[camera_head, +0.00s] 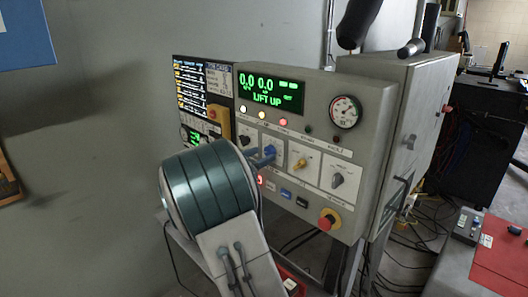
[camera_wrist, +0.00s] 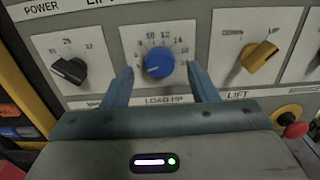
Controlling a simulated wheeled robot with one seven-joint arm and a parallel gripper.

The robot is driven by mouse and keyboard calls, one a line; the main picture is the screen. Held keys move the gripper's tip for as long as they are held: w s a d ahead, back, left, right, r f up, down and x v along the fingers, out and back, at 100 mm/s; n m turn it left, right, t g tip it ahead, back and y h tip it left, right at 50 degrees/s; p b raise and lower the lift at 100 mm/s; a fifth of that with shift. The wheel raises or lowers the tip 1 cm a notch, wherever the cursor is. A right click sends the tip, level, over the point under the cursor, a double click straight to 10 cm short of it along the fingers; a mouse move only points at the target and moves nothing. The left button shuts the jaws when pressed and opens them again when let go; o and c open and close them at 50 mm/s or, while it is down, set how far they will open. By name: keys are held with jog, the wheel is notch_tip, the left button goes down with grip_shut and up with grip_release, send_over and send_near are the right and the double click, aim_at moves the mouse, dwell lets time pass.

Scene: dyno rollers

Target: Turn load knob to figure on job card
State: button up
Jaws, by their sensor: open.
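The blue load knob (camera_wrist: 158,62) sits on a white dial plate labelled LOAD HP, with figures around it up to about 18. Its pale mark seems to point to the lower left, near the low figures. My gripper (camera_wrist: 160,80) is open, one blue finger on each side of the knob, with visible gaps; I cannot tell how far the tips are from the panel. In the head view my gripper (camera_head: 266,158) is at the panel and partly hides the knob. A small white card (camera_head: 218,72) with lines of text is on the panel's upper left; its text is unreadable.
A black knob (camera_wrist: 69,70) is left of the load knob and a yellow LIFT knob (camera_wrist: 260,58) right. A red stop button (camera_wrist: 292,126) is lower right. The green display (camera_head: 270,91) reads 0.0 0.0 and LIFT UP. A gauge (camera_head: 345,112) is at upper right.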

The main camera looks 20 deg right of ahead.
jog(key=shift+x, duration=1.1)
jog(key=c, duration=1)
jog(key=shift+o, duration=0.2)
